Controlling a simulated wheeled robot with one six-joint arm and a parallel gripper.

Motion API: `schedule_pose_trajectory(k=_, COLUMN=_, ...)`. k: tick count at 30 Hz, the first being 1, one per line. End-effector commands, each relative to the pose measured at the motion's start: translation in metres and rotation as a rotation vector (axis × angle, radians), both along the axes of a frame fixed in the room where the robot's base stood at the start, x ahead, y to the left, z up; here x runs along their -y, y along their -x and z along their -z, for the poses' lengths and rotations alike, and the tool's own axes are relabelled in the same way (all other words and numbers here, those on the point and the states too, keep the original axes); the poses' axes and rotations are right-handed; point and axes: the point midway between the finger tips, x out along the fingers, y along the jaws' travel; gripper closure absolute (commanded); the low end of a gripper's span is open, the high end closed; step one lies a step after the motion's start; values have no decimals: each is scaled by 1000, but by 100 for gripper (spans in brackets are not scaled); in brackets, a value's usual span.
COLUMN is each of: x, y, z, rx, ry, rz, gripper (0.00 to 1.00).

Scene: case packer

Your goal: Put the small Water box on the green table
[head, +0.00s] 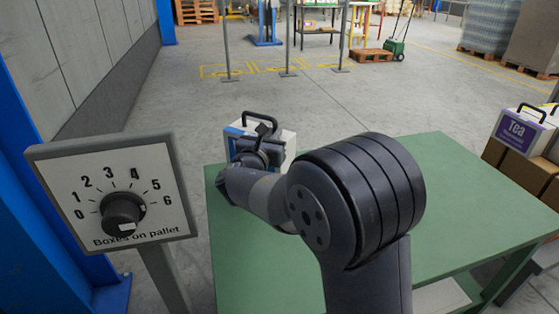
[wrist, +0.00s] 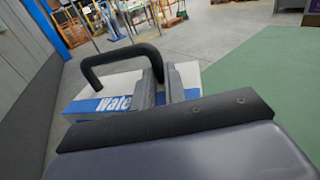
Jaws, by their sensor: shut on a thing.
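The small Water box (head: 287,139) is white with a blue band and a black handle. It is at the far left edge of the green table (head: 440,190), partly hidden behind my arm in the head view. I cannot tell whether the box touches the tabletop.
A dial panel (head: 110,195) marked "Boxes on pallet" stands at the left of the table. A purple-and-white Tea box (head: 522,130) sits on brown cartons (head: 512,165) at the right. Most of the green tabletop is clear.

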Motion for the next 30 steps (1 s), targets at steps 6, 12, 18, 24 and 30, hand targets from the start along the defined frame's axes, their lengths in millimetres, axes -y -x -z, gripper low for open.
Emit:
schedule_pose_trajectory(k=6, x=0, y=0, z=22, rx=4, ry=-1, rz=1, gripper=100)
schedule_pose_trajectory(k=12, x=0, y=0, z=55, rx=3, ry=0, rz=1, gripper=100)
schedule_pose_trajectory(k=18, x=0, y=0, z=57, rx=6, ry=-1, rz=1, gripper=100)
schedule_pose_trajectory(k=24, x=0, y=0, z=60, rx=5, ry=-1, rz=1, gripper=100)
schedule_pose_trajectory(k=30, x=0, y=0, z=62, rx=1, ry=-1, rz=0, gripper=76)
